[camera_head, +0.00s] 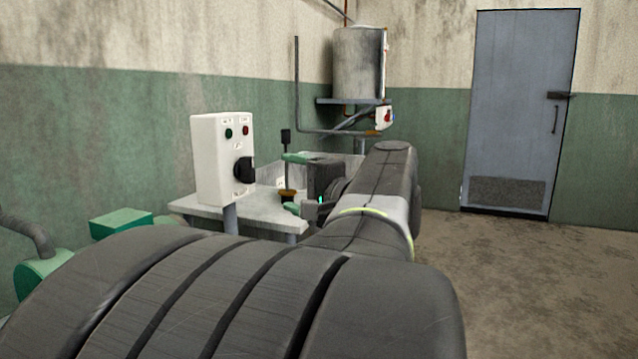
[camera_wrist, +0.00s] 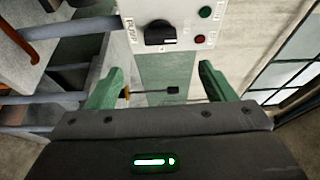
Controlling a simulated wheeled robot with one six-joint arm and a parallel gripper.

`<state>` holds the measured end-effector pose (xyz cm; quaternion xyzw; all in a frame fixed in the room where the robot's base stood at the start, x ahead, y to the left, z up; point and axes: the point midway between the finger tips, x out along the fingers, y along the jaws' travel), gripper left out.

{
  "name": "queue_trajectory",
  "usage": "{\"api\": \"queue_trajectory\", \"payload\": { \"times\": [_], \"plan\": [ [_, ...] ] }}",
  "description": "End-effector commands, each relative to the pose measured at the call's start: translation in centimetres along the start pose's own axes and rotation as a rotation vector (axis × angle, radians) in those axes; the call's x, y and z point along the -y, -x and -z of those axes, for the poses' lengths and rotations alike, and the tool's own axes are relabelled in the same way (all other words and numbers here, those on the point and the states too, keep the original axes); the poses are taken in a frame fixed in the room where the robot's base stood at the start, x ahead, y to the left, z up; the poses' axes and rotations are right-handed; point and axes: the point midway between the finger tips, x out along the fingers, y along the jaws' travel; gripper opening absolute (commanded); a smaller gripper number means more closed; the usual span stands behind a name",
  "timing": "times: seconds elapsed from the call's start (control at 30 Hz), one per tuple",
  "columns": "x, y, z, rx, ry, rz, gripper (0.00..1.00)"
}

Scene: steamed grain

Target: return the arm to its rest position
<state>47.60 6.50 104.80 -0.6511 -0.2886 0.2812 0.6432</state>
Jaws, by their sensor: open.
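My arm stretches forward from the bottom of the head view, over the floor beside a grey bench (camera_head: 262,211). My gripper (camera_head: 293,182) is at its far end beside the bench, with its green fingers apart. In the wrist view the two green fingers of my gripper (camera_wrist: 160,86) are spread, with nothing clamped between them. A dark lever (camera_head: 286,150) with a brownish base stands upright near the fingers. It also shows as a lever (camera_wrist: 152,91) in the gap between them in the wrist view; I cannot tell how far beyond the fingertips it is.
A white control box (camera_head: 221,160) with a black knob and green and red buttons stands on the bench. A tank (camera_head: 358,63) hangs on the wall behind. A green machine part (camera_head: 121,222) is at left. Open floor (camera_head: 510,280) lies right, before a grey door (camera_head: 519,110).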

Motion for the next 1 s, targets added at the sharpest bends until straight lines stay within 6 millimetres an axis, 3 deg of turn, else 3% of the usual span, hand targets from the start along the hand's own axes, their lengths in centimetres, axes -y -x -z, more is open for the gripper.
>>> {"api": "queue_trajectory", "payload": {
  "times": [0.53,1.0],
  "plan": [
    [0.0,-0.4,0.0,0.003,0.0,0.0,0.76],
    [-0.1,-6.7,-0.1,0.005,-0.001,0.0,0.76]
  ]
}}
